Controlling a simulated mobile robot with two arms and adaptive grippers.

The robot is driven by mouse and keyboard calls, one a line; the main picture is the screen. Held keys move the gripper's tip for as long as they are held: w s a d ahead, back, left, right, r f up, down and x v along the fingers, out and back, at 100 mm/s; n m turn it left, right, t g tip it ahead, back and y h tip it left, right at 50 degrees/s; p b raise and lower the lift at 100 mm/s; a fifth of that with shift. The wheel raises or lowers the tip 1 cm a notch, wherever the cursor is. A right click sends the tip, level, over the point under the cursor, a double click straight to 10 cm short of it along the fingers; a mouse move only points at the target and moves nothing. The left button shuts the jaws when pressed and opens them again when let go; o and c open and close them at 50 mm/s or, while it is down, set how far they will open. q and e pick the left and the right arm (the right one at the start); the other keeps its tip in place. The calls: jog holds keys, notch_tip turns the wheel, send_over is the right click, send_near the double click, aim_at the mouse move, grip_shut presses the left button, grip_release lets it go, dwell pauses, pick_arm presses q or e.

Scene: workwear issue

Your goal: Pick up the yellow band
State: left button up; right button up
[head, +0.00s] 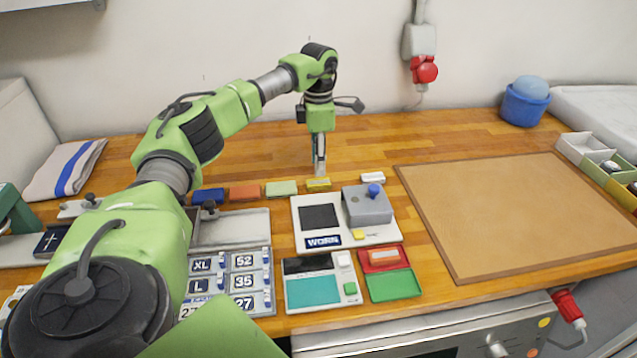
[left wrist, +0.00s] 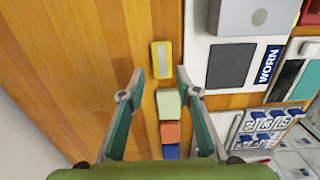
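The yellow band (head: 318,185) lies on the wooden table at the right part of a row of coloured bands. It also shows in the left wrist view (left wrist: 162,60), with a pale strip along its middle. My left gripper (head: 319,168) points down over the yellow band in the head view. In the left wrist view my left gripper (left wrist: 160,74) is open and empty, and the yellow band appears just beyond the fingertips, in line with the gap. My right gripper is not in view.
Green (head: 281,188), orange (head: 244,192) and blue (head: 208,196) bands lie to the left, a white one (head: 372,178) to the right. The device marked WORN (head: 300,215) stands close in front. A brown mat (head: 520,205) lies at right. Bare table lies behind the row.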

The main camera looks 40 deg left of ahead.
aim_at(319, 182)
pick_arm(q)
notch_tip(319, 182, down, 5)
jog(key=shift+s+d+r+p, duration=0.1)
jog(key=shift+s+d+p, duration=0.05)
jog(key=shift+p, duration=0.7)
jog(key=shift+f, duration=0.35)
jog(key=c, duration=0.6)
